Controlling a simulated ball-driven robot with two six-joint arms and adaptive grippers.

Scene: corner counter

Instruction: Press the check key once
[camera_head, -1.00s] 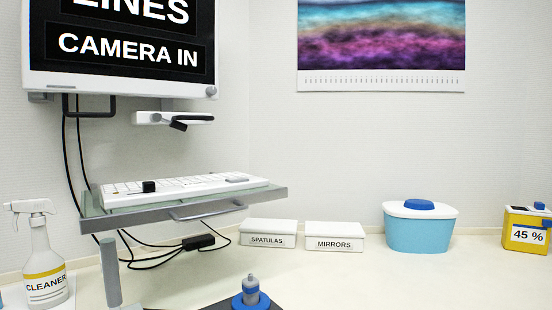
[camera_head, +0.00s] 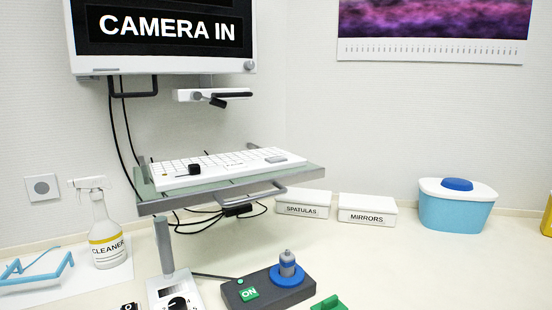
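No key with a check mark can be made out in the camera_head view. A white keyboard (camera_head: 222,163) lies on a glass-topped tray (camera_head: 205,197) below the monitor; its key markings are too small to read. A small black object (camera_head: 195,169) sits on the keyboard's front part. A dark box (camera_head: 262,293) with a green ON label (camera_head: 249,293) and a blue-ringed grey knob (camera_head: 287,268) stands on the counter below. Neither gripper is in view.
A monitor (camera_head: 160,62) reading CAMERA IN hangs above. A dial device (camera_head: 176,290) and a green object (camera_head: 330,303) are at the bottom. Boxes (camera_head: 303,204) (camera_head: 367,210) and a blue tub (camera_head: 456,208) stand right.

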